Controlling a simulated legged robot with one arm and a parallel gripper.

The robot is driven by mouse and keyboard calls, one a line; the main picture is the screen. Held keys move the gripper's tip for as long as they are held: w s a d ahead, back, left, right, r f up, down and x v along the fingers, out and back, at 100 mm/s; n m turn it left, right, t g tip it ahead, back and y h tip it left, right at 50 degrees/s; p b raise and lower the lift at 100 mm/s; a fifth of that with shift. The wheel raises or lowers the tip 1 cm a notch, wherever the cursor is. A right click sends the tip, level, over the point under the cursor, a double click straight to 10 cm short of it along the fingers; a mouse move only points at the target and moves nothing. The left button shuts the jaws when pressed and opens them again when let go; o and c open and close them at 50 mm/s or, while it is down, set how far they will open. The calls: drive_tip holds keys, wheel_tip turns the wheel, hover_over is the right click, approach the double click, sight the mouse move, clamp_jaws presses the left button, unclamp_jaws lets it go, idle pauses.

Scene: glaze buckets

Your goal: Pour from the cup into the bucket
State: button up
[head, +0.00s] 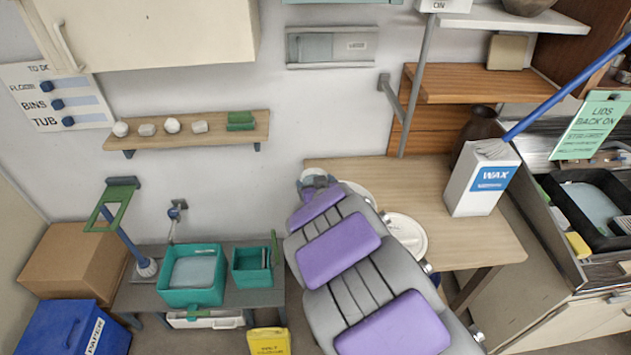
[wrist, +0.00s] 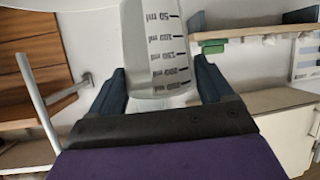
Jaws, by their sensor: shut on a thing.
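My gripper (wrist: 160,88) is shut on a clear measuring cup (wrist: 155,45) with dark ml markings, held between its two dark fingers in the wrist view. The wrist view looks upside down compared with the head view. How much the cup holds is hard to tell. In the head view my gripper (head: 315,180) is at the far end of my grey and purple arm, in front of the wall and by the table's left edge. Two pale round things, perhaps bucket tops, are partly hidden by my arm; the clearer one (head: 411,231) is right of it.
A teal basin (head: 190,296) and a smaller teal container (head: 252,280) stand on a low grey bench at left. A wall shelf (head: 190,139) holds small pale lumps.

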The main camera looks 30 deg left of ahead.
drive_tip(key=shift+d+f+b, duration=0.15)
drive_tip(key=shift+f+b, duration=0.15)
drive_tip(key=shift+f, duration=0.4)
drive_tip(key=shift+d+r+p, duration=0.15)
drive_tip(key=shift+r+p, duration=0.15)
drive_tip(key=shift+p, duration=0.7)
drive_tip(key=shift+m+p, duration=0.3)
drive_tip(key=p, duration=0.2)
drive_tip(key=m+y+p, duration=0.1)
drive_tip(key=p, duration=0.1)
drive_tip(key=shift+r+m+g+p, duration=0.2)
drive_tip(key=shift+m+g+p, duration=0.1)
drive_tip(key=shift+g, duration=0.1)
drive_tip(key=shift+y+p, duration=0.3)
drive_tip(key=shift+f+m+p, duration=0.35)
drive_tip(key=shift+m+p, duration=0.05)
drive_tip(key=shift+p, duration=0.15)
drive_tip(key=shift+w+f+y, duration=0.1)
drive_tip(key=shift+f+y, duration=0.05)
drive_tip(key=shift+y, duration=0.15)
